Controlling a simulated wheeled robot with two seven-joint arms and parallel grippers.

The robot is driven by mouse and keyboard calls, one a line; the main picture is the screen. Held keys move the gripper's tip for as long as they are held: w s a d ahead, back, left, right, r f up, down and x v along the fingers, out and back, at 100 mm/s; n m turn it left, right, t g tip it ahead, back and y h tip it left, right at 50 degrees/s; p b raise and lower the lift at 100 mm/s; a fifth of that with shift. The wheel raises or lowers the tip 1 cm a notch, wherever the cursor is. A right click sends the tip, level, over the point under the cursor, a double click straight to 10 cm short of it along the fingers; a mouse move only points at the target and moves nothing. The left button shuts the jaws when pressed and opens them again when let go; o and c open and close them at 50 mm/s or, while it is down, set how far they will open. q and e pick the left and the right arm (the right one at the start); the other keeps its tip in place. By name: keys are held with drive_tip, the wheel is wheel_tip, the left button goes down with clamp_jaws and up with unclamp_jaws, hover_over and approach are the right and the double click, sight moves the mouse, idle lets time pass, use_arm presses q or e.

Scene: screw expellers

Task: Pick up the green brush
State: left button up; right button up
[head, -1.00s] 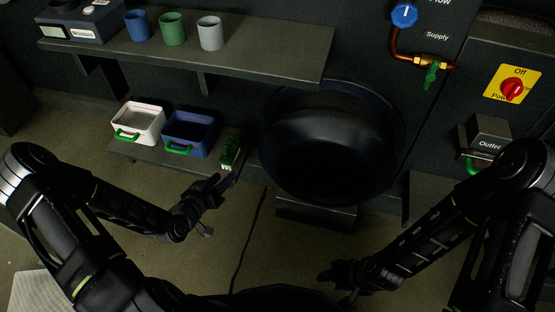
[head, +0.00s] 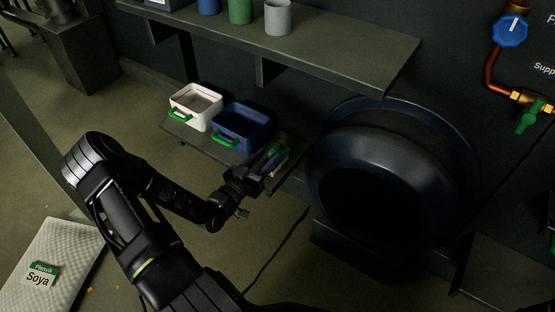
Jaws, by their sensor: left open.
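The green brush (head: 276,152) is at the right end of the low shelf, beside the blue bin. It is partly hidden by my left gripper (head: 268,165). My left gripper is open, with its fingers at the brush, one seen against its near side. I cannot tell whether the fingers touch it. My right gripper is out of view.
A white bin (head: 196,106) and a blue bin (head: 243,128), both with green handles, stand left of the brush on the low shelf (head: 200,140). A large dark round vessel (head: 395,190) is close on the right. A long shelf (head: 300,45) with cups overhangs behind.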

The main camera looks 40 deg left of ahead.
sight(275, 146)
use_arm(q)
drive_tip(key=shift+w, duration=0.2)
drive_tip(key=w+b, duration=0.1)
drive_tip(key=w, duration=0.1)
drive_tip(key=w+b, duration=0.1)
drive_tip(key=w, duration=0.1)
drive_tip(key=shift+w+a+f, duration=0.15)
drive_tip(key=shift+w+f, duration=0.05)
drive_tip(key=shift+w, duration=0.35)
drive_tip(key=shift+r, duration=0.1)
drive_tip(key=shift+c, duration=0.2)
clamp_jaws()
idle(1.1)
